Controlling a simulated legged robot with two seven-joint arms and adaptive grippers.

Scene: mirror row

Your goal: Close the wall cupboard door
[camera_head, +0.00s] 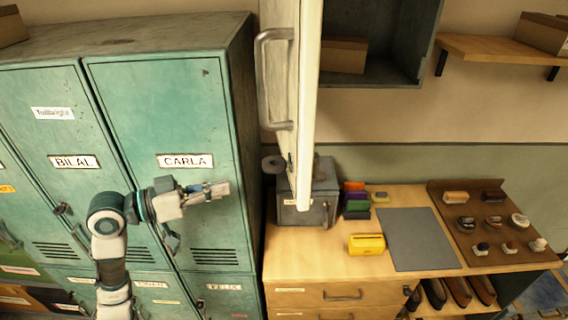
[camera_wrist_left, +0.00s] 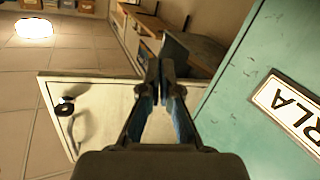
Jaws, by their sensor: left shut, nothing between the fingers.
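The wall cupboard door (camera_head: 308,100) stands open in the head view, seen nearly edge-on, with a grey bar handle (camera_head: 272,80) on its left face. The dark open cupboard (camera_head: 385,45) shows to the right of it, with a box inside. In the left wrist view the door's pale face (camera_wrist_left: 100,112) lies beyond the fingers. My left gripper (camera_head: 222,190) is shut and empty in front of the CARLA locker, left of the door and apart from it. Its closed fingers show in the wrist view (camera_wrist_left: 160,70). My right gripper is not in view.
Green lockers (camera_head: 180,120) fill the left side. A wooden counter (camera_head: 330,240) below the door carries a grey metal box (camera_head: 308,210), a yellow item (camera_head: 367,244), a grey mat (camera_head: 420,240) and a brown board with several small items. A shelf (camera_head: 500,48) is at upper right.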

